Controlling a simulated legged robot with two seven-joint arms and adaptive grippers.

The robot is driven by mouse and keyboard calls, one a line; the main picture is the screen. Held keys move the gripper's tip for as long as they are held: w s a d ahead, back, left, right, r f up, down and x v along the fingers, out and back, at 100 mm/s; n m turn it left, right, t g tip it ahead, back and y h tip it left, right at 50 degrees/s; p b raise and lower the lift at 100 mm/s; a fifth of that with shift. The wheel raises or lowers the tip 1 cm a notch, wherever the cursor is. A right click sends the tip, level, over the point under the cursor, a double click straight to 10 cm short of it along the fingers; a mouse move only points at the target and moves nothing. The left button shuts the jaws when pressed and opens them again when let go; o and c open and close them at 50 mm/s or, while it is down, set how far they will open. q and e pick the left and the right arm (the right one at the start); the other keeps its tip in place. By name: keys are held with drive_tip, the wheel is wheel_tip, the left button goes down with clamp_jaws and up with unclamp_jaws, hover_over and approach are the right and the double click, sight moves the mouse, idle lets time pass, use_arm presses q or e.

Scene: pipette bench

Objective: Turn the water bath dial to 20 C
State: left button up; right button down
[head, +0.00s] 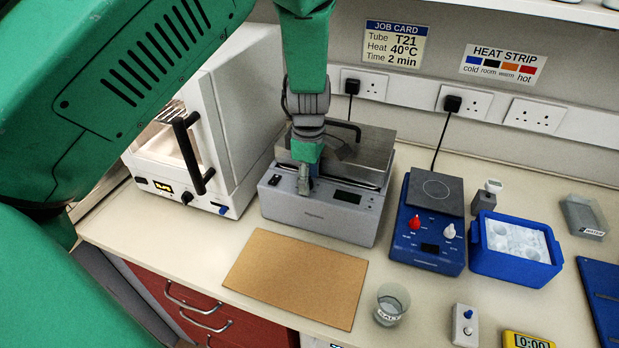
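My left gripper (304,188) points down at the left part of this front panel. Its fingers show as one narrow grey shape, so I cannot tell whether they are apart or touch the panel. My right gripper is not in view.
A white oven (237,105) with a black handle stands left of the bath. A blue hot plate (425,250) with red and white knobs and a blue ice box (515,268) stand right. A brown board (295,278) and a glass beaker (391,304) lie in front.

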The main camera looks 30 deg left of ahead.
use_arm(q)
drive_tip(key=shift+r, duration=0.5)
wheel_tip(320, 180, up, 11)
drive_tip(key=shift+w, duration=0.1)
drive_tip(key=shift+f, duration=0.1)
idle(0.3)
